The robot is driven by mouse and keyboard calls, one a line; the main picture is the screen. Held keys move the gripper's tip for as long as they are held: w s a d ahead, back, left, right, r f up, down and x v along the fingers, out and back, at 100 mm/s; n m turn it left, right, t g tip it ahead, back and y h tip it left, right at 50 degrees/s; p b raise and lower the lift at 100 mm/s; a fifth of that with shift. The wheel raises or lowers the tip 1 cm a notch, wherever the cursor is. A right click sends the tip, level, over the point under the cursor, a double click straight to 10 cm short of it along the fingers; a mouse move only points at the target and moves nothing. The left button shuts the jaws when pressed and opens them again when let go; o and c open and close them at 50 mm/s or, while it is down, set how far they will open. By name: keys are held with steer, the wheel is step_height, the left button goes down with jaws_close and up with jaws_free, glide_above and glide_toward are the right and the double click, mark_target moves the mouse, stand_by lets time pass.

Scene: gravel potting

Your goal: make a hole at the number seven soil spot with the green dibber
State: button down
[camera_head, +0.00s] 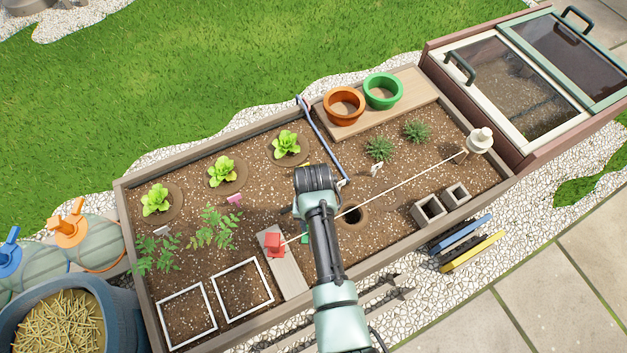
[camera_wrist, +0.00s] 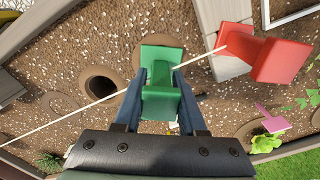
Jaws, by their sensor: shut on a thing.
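My gripper (camera_wrist: 161,103) is shut on the green dibber (camera_wrist: 160,80), one finger on each side of its block-like handle. In the wrist view the dibber is over a round, darker soil patch (camera_wrist: 138,60); its tip is hidden, so I cannot tell whether it touches the soil. A round open hole (camera_wrist: 101,84) lies left of the dibber. The hole also shows in the head view (camera_head: 353,215), right of my arm. There my arm covers most of the dibber. I can read no numbers on the soil spots.
A taut string (camera_head: 405,184) runs from a red block (camera_head: 273,243) on a plank to a white-topped post (camera_head: 479,140), passing close to the dibber. Lettuces, seedlings, white frames and grey square pots stand around the bed.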

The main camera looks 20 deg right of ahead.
steer(key=shift+f, duration=0.25)
step_height(320, 180, up, 10)
steer(key=p, duration=1.1)
steer(key=shift+r, duration=0.15)
stand_by(0.3)
step_height(320, 180, up, 5)
steer(key=p, duration=0.5)
